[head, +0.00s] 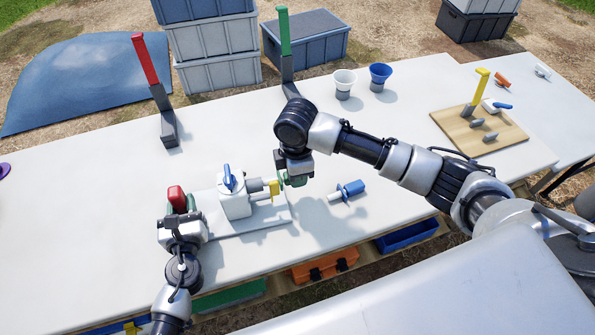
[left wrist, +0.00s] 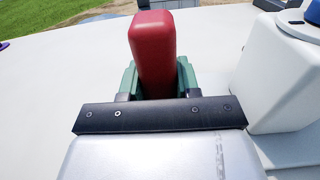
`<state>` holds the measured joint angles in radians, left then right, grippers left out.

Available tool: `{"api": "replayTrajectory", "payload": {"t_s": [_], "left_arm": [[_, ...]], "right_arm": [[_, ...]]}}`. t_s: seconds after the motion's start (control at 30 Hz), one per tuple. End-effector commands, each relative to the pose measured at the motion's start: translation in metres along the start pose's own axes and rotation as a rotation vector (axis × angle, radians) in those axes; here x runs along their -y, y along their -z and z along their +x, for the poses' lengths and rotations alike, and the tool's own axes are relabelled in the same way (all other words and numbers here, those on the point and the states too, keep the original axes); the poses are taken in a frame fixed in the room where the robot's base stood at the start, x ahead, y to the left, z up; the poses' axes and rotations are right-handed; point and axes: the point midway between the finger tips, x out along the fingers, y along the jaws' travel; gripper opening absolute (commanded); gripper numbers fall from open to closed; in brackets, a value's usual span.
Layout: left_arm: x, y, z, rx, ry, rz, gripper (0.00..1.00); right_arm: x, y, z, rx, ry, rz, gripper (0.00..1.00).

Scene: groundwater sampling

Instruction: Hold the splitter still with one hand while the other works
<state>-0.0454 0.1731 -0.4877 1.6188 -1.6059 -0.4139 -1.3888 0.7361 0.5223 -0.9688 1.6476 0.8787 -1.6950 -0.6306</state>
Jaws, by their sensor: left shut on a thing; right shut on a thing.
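The splitter is a white block (head: 234,197) with a blue lever (head: 229,177) on top, standing on a pale plate (head: 270,218). My left gripper (head: 181,205) is shut on a red upright handle (head: 176,194) at the plate's left end. In the left wrist view its green fingers stand either side of the red handle (left wrist: 153,48), and part of the white block (left wrist: 280,80) shows at right. My right gripper (head: 286,180) is at the block's right side, shut on a yellow piece (head: 274,187) beside the block's outlet. Its fingertips are partly hidden by the wrist.
A blue and white fitting (head: 347,191) lies right of the plate. Red (head: 145,60) and green (head: 284,35) upright handles stand at the table's back edge. White (head: 344,82) and blue (head: 380,76) cups stand behind my right arm. A wooden board (head: 450,120) holds small parts at right.

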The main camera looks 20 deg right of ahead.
Motion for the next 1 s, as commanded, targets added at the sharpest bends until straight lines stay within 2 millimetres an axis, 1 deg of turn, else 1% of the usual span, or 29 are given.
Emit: {"api": "replayTrajectory", "payload": {"t_s": [0.97, 1.0], "left_arm": [[0.0, 0.0, 0.0, 0.0, 0.0, 0.001, 0.0], [0.0, 0.0, 0.0, 0.0, 0.0, 0.001, 0.0]], "right_arm": [[0.0, 0.025, 0.0, -0.001, -0.001, -0.001, 0.1], [0.0, 0.025, 0.0, 0.0, -0.001, 0.0, 0.34]]}}
